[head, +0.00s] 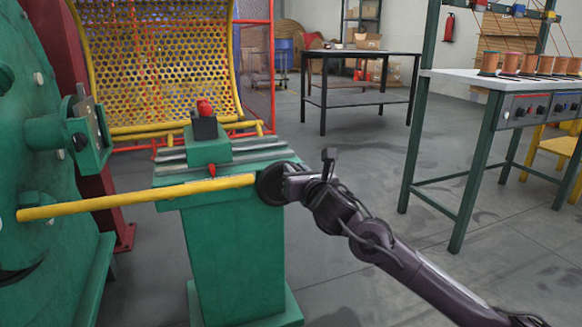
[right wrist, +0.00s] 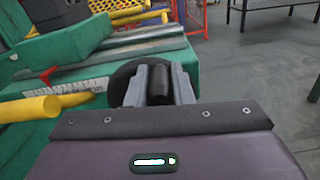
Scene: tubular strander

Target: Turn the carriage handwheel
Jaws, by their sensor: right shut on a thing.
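The carriage handwheel (head: 268,186) is a black round wheel at the right end of the green carriage pedestal (head: 238,250) in the head view. In the right wrist view the dark wheel rim (right wrist: 121,80) shows just beyond and left of the fingers. My right gripper (head: 292,176) is at the wheel's right side. In the right wrist view my right gripper (right wrist: 161,72) has its grey fingers on both sides of a black cylindrical handle (right wrist: 159,86), shut on it. Part of the wheel is hidden behind the gripper. My left gripper is not in view.
A yellow bar (head: 140,197) runs from the green machine body (head: 40,150) toward the wheel. A red knob (head: 205,107) tops a black block on the carriage. A yellow mesh guard (head: 155,65) stands behind.

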